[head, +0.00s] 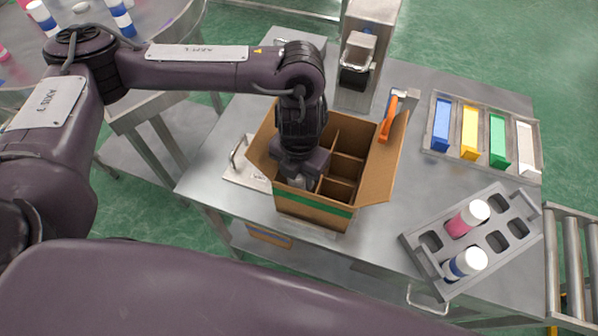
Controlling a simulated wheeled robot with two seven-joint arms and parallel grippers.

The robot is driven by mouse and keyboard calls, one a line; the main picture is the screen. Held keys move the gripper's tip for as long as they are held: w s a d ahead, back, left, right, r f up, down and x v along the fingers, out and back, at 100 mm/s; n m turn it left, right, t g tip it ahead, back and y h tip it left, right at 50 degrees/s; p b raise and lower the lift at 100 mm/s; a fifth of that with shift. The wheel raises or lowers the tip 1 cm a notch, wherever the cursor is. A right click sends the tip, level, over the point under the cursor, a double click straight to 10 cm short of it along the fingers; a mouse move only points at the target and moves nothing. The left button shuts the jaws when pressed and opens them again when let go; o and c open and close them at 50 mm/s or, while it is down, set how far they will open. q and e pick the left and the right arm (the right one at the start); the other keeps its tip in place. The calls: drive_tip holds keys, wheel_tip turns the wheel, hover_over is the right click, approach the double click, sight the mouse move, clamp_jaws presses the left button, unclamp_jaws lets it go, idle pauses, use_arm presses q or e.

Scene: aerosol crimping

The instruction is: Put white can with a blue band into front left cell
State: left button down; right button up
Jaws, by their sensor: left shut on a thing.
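My left gripper (298,178) points down into the front left cell of the open cardboard box (312,208). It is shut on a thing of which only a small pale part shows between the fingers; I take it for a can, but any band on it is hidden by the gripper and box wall. Whether it touches the cell floor cannot be seen. My right gripper is not in view.
The carrier (425,262) also holds a pink can with a white cap (468,219). Box flaps stand open, the right one (385,165) rising high. Coloured bins (470,132) sit at the back right, a machine (360,60) behind the box.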

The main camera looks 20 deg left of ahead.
use_arm(q)
drive_tip(key=shift+f, duration=0.15)
drive_tip(key=c, duration=0.8)
unclamp_jaws()
drive_tip(key=shift+o, duration=0.2)
wheel_tip(320, 180, up, 6)
drive_tip(key=shift+r, duration=0.2)
drive_tip(key=shift+d+r, duration=0.15)
drive_tip(key=shift+r, duration=0.55)
drive_tip(key=shift+s, duration=0.1)
